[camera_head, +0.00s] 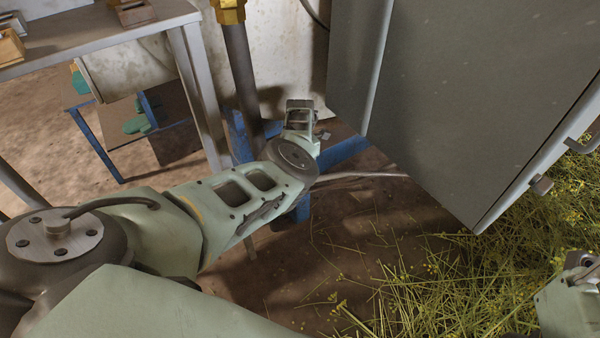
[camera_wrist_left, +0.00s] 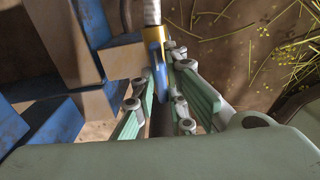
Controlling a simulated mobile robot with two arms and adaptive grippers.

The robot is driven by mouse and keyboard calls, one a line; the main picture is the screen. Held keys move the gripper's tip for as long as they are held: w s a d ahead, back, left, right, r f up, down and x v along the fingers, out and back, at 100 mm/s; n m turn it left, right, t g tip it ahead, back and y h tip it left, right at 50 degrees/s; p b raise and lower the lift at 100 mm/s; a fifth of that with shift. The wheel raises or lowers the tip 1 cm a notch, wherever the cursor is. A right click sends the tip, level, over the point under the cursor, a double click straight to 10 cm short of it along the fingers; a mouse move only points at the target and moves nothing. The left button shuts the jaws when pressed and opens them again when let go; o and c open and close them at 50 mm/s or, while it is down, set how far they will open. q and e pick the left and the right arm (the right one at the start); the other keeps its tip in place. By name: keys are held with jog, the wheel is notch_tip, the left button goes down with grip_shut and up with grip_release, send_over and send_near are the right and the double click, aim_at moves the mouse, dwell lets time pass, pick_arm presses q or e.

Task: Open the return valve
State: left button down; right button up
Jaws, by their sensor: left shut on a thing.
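The return valve shows in the left wrist view as a brass body (camera_wrist_left: 155,32) with a blue lever (camera_wrist_left: 158,62), below a pale ribbed hose or pipe (camera_wrist_left: 152,10). My left gripper (camera_wrist_left: 160,78) is shut on the blue lever, with its green fingers on either side of it. In the head view the valve is hidden, and the end of my left arm (camera_head: 300,117) reaches beside the blue frame; its fingertips cannot be made out. My right gripper (camera_head: 578,268) is only partly in view at the lower right edge, and its fingers are unclear.
A large grey cabinet (camera_head: 450,90) stands just right of my left arm. A blue frame (camera_head: 345,150) and a dark pipe with a brass fitting (camera_head: 229,12) stand close by. A metal table (camera_head: 95,35) is at left. Cut herbs (camera_head: 440,285) cover the floor at right.

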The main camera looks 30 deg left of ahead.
pick_arm(q)
jog(key=c, duration=1.8)
grip_release()
notch_tip(320, 180, up, 12)
jog(key=shift+r, duration=0.1)
